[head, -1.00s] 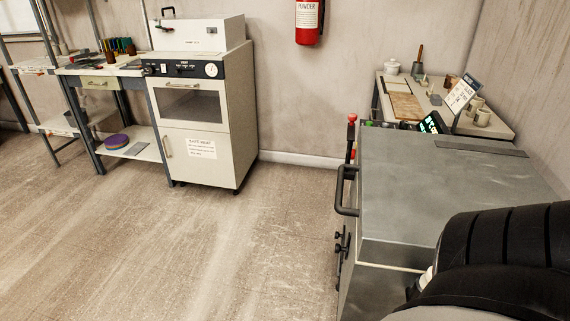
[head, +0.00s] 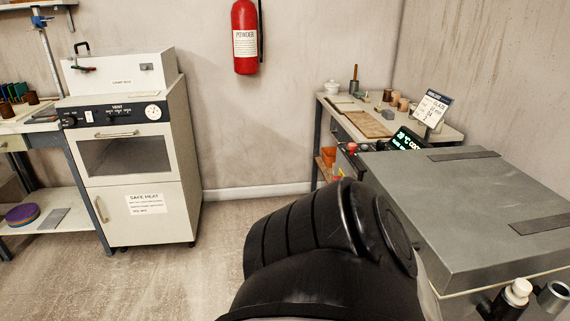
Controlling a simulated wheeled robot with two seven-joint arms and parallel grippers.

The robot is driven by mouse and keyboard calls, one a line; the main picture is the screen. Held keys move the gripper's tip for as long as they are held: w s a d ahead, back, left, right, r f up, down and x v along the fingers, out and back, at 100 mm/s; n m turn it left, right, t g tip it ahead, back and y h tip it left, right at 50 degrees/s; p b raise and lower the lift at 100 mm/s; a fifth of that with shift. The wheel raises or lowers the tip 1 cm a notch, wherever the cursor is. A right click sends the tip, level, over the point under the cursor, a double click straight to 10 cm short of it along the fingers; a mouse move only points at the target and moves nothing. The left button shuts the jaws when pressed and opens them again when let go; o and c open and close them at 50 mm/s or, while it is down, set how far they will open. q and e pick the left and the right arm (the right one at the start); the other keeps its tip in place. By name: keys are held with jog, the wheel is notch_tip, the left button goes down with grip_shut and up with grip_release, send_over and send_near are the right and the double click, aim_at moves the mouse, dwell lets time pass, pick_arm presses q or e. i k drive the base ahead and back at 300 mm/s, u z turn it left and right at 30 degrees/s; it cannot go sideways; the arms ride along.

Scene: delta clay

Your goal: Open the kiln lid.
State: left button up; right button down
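The kiln is the grey metal box at the right of the head view, and its flat lid (head: 455,205) lies level and closed. A pale seam (head: 490,289) runs under the lid's near edge. Two dark hinge straps (head: 541,224) lie on the lid's right part. My black arm link covers the kiln's left side, so the lid handle is hidden. A lit display (head: 408,142) stands behind the kiln's far left corner, with a red knob (head: 352,147) beside it. Neither gripper is in view.
A cream oven cabinet (head: 135,190) stands at the left, beside a shelf table (head: 50,229). A work table (head: 440,128) with pots stands behind the kiln. A fire extinguisher (head: 245,40) hangs on the wall. A white-capped fitting (head: 518,291) sits by the kiln's near side. Floor between cabinet and kiln is clear.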

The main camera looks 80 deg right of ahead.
aim_at(474, 219)
jog(key=z, duration=3.2)
jog(key=i, duration=0.45)
jog(key=z, duration=0.2)
jog(key=k, duration=0.45)
jog(key=u, duration=2.35)
jog(key=i, duration=2.25)
jog(key=z, duration=3.75)
jog(key=i, duration=0.5)
jog(key=z, duration=0.05)
